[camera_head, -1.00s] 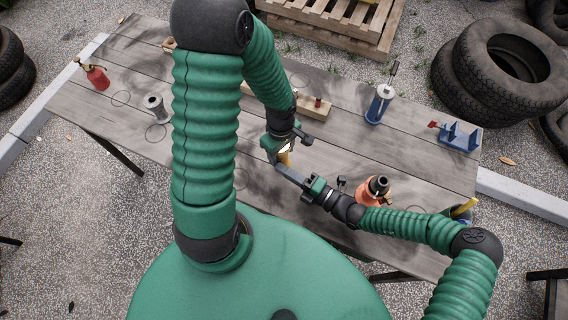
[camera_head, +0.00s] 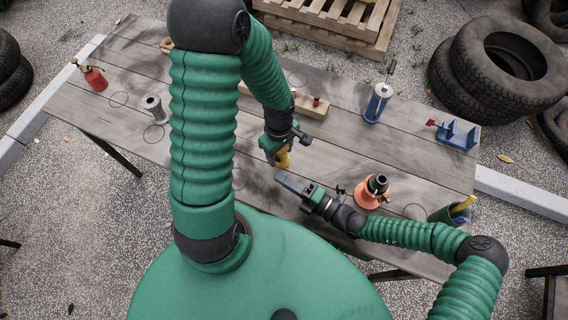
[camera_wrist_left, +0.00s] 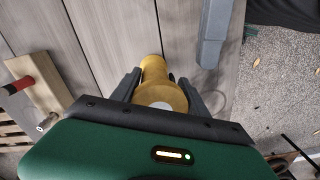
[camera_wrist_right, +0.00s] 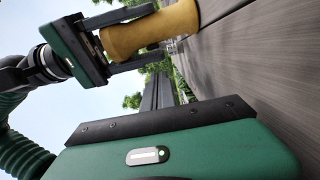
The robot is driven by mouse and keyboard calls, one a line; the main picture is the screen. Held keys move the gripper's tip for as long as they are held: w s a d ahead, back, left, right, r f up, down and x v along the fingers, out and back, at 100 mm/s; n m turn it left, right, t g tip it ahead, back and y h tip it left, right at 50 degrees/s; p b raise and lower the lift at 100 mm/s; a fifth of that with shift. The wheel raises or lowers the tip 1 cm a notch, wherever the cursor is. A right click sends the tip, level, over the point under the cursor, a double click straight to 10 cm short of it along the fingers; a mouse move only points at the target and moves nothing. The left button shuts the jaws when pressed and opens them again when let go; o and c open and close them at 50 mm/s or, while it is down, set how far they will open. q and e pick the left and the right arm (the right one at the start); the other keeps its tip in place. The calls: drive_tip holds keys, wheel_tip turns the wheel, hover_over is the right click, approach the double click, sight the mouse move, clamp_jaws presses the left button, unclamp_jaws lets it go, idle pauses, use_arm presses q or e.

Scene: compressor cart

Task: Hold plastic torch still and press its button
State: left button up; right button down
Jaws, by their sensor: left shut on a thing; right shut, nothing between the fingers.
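The yellow plastic torch (camera_head: 284,159) is upright near the front middle of the table. My left gripper (camera_head: 279,150) is shut on it; in the left wrist view its fingers sit on both sides of the torch (camera_wrist_left: 158,88), whose upper end shows a pale round spot. I cannot tell whether the torch's base touches the table. My right gripper (camera_head: 282,180) is shut and empty, low over the table, its tip just apart from the torch on the near side. The torch (camera_wrist_right: 150,32) also shows in the right wrist view. I cannot make out the button clearly.
An orange-red tool (camera_head: 369,193) stands right of my right gripper, near a green container (camera_head: 446,214) at the table's front right corner. A wooden block (camera_head: 312,106), a blue pump-like item (camera_head: 377,103) and a blue vise (camera_head: 457,136) stand farther back.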

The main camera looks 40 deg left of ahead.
drive_tip(key=d, duration=0.6)
drive_tip(key=w+d, duration=0.1)
drive_tip(key=d, duration=0.2)
drive_tip(key=shift+w, duration=0.1)
use_arm(q)
drive_tip(key=o, duration=1.7)
drive_tip(key=shift+w+a, duration=0.1)
use_arm(e)
drive_tip(key=shift+w+a+f, duration=0.1)
drive_tip(key=shift+a, duration=0.05)
use_arm(q)
drive_tip(key=shift+r, duration=0.1)
wheel_tip(320, 180, up, 12)
drive_tip(key=shift+f, duration=0.2)
drive_tip(key=shift+w, duration=0.1)
